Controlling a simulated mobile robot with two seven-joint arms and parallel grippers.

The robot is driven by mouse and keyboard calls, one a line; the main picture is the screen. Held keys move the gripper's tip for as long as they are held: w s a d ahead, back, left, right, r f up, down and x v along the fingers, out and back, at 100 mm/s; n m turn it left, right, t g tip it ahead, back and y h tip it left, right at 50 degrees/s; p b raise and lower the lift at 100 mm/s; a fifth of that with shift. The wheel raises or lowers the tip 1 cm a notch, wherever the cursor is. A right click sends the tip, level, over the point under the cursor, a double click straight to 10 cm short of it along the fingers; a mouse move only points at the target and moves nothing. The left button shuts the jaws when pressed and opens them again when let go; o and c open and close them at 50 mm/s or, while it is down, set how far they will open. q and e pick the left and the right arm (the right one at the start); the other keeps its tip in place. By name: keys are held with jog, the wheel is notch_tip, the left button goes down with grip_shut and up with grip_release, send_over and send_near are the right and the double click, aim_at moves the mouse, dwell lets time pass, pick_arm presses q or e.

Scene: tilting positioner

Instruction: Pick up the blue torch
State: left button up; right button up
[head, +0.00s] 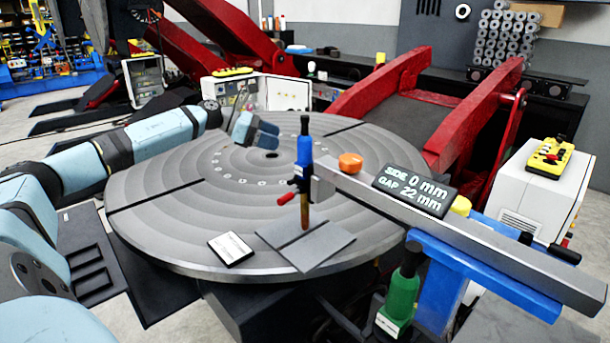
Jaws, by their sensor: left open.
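My left gripper (268,133) is open and empty, over the far part of the turntable. It shows to the left of the torch, apart from it. My right gripper is not in view.
A green torch-like tool (402,292) stands below the bar. An orange knob (350,163) and a display reading side 0 mm, gap 22 mm (415,190) sit along the bar. A small white-faced card (230,248) lies on the turntable. Red arms (470,115) rise behind.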

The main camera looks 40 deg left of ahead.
aim_at(305, 145)
pick_arm(q)
jog(key=p+x, duration=0.1)
jog(key=x, duration=0.3)
jog(key=p+x, duration=0.2)
jog(key=x, duration=0.3)
jog(key=shift+w+r, duration=0.2)
jog(key=shift+w, duration=0.15)
jog(key=shift+w+f, duration=0.15)
jog(key=shift+c, duration=0.9)
jog(key=c, duration=0.7)
jog(key=shift+c, duration=0.6)
jog(key=shift+r, duration=0.25)
